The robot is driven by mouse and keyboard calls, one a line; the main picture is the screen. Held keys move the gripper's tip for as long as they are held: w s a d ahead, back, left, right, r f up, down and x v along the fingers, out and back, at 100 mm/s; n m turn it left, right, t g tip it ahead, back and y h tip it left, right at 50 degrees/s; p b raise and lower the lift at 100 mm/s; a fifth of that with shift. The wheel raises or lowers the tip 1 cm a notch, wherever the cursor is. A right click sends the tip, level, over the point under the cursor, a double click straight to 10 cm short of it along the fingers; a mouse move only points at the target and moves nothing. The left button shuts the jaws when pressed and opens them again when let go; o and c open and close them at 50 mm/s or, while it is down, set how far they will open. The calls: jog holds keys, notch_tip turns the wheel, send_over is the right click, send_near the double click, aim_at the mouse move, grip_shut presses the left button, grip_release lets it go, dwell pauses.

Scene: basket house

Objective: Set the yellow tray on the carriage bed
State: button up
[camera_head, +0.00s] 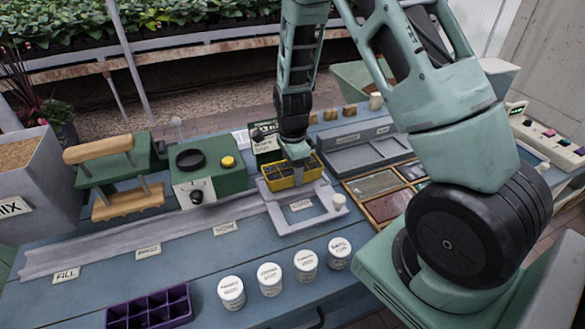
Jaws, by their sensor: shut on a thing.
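The yellow tray (292,181) is at the middle of the bench, with dark cells inside. My gripper (299,159) comes down from above and is shut on the tray; its fingertips are small and partly hidden. The pale grey carriage (284,219) with a framed bed is right below and in front of the tray. The tray overlaps the bed's far part in the picture. I cannot tell whether it touches the bed or is held just above it. The tray looks about level.
A grey rail (95,257) runs left from the carriage. A green machine (208,183) stands left of the tray. Several white jars (269,279) and a purple tray (150,309) are at the front. A wooden divided box (384,190) is to the right.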

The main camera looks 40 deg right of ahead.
jog(key=shift+f+b, duration=0.4)
jog(key=shift+f, duration=0.3)
dwell(0.5)
jog(key=o, duration=1.5)
jog(key=shift+c, duration=0.2)
jog(key=shift+r, duration=0.15)
jog(key=shift+r+p, duration=3.55)
jog(key=shift+r, duration=0.35)
